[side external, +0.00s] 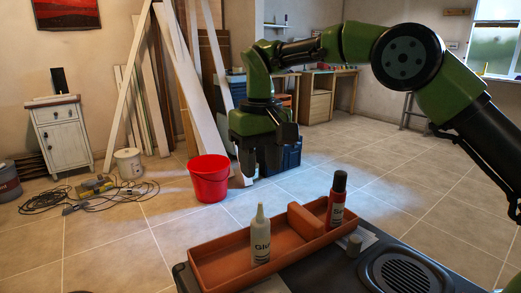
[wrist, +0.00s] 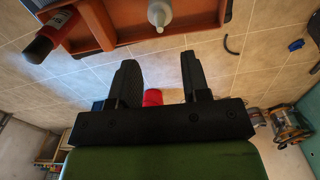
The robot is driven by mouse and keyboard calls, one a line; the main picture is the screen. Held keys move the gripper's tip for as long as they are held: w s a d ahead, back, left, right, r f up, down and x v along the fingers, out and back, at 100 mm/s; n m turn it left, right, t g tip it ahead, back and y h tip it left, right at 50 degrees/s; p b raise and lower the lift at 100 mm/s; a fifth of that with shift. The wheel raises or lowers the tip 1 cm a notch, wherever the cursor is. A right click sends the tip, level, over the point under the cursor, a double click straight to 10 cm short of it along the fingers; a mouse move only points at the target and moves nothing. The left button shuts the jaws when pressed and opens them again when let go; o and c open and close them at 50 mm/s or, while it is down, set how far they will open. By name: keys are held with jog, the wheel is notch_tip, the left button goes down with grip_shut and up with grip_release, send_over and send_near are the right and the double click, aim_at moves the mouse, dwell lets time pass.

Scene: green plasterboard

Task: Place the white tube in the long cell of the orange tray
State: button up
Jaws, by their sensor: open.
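The white tube (side external: 261,238), a glue bottle with a pointed nozzle, stands upright in the longer left cell of the orange tray (side external: 215,258). In the wrist view the tube (wrist: 159,13) shows from above at the top edge, with the tray (wrist: 105,50) around it. A red tube with a black cap (side external: 337,200) stands in the shorter right cell, beyond the thick divider (side external: 305,221). My gripper (side external: 265,170) is open and empty, above and behind the tray, apart from the tube. Its two fingers (wrist: 159,65) are spread with nothing between them.
A red bucket (side external: 209,179) stands on the tiled floor behind. The air around my gripper is clear.

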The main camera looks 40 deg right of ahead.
jog(key=s+d+r+m+t+y, duration=0.1)
jog(key=s+d+r+t, duration=0.3)
jog(key=s+r, duration=0.8)
jog(key=s+d+f+m+t, duration=0.1)
jog(key=s+f, duration=0.1)
jog(key=s, duration=0.4)
jog(key=s+d+f+m+t+y, duration=0.1)
jog(key=s+d+f+t, duration=0.1)
jog(key=s, duration=0.5)
